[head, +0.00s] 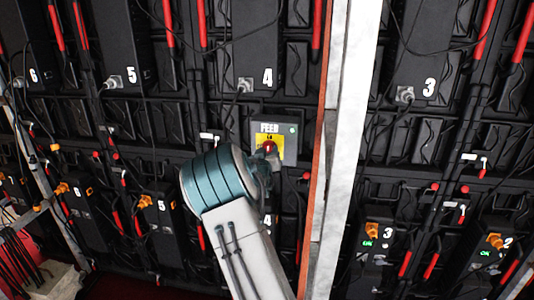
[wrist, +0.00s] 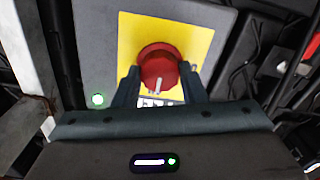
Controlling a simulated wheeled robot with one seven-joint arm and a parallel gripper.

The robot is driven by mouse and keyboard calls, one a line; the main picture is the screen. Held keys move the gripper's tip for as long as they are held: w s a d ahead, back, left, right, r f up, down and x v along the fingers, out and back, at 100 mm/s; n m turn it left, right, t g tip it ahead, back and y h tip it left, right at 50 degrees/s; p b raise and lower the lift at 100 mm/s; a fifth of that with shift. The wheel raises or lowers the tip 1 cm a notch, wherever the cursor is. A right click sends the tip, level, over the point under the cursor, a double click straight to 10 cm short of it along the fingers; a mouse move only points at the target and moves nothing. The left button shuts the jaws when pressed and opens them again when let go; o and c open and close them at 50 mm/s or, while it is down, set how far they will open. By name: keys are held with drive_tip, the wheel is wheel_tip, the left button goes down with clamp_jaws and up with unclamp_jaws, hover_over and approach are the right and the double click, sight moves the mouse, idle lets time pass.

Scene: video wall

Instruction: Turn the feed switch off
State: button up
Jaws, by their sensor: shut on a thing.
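The feed switch is a red rotary knob (wrist: 158,68) on a yellow plate (wrist: 187,40), set in a grey box (wrist: 92,40). In the head view the box (head: 290,143) carries a "FEED" label, and a small part of the red knob (head: 268,147) shows beside my arm. My gripper (wrist: 159,80) is shut on the red knob, one finger on each side of it. A pale mark on the knob points down in the wrist view, toward a partly hidden label. A green light (wrist: 98,100) glows on the grey box.
A pale vertical post (head: 340,130) with an orange edge stands just right of the box. Numbered black units, such as unit 5 (head: 122,45) and unit 3 (head: 425,50), cover the wall. Cables (wrist: 254,45) hang close to the box.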

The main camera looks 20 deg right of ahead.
drive_tip(key=shift+n, duration=0.3)
drive_tip(key=shift+a+f+n+b, duration=0.1)
drive_tip(key=shift+n+b, duration=4.1)
drive_tip(key=shift+n, duration=4.5)
drive_tip(key=o, duration=1)
